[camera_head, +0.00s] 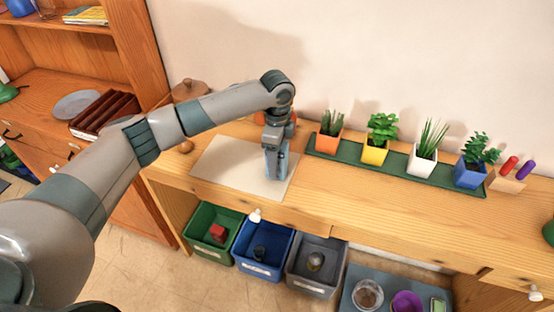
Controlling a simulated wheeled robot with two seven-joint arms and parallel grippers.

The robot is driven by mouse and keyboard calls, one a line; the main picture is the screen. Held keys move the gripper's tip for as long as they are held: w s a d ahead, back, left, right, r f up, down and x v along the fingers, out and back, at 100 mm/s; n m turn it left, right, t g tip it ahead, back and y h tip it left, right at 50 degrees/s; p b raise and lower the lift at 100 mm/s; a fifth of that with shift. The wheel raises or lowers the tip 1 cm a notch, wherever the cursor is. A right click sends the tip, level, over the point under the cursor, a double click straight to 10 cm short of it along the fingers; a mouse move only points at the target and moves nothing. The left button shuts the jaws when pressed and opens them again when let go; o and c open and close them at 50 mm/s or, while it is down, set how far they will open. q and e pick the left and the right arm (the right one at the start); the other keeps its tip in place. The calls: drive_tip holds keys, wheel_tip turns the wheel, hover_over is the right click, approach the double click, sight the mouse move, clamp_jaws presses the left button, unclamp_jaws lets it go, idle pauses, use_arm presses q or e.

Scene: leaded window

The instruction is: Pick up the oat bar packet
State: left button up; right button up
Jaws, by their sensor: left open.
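My left gripper (275,172) points down over the right part of a pale mat (225,165) on the wooden bench. It is open, and I see nothing held in it. I cannot make out an oat bar packet for certain in this view. The gripper and wrist hide a small part of the mat and bench behind them. Some orange thing shows partly behind the wrist, too covered to name. My right gripper is not in view.
A green tray (340,161) with several potted plants stands right of the mat. Green (203,248), blue (245,268) and grey (305,283) bins stand below the bench front. A round brown lidded pot (188,91) is behind my forearm. The bench front right of the mat is clear.

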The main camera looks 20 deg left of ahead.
use_arm(q)
drive_tip(key=c, duration=1.1)
drive_tip(key=shift+r, duration=0.15)
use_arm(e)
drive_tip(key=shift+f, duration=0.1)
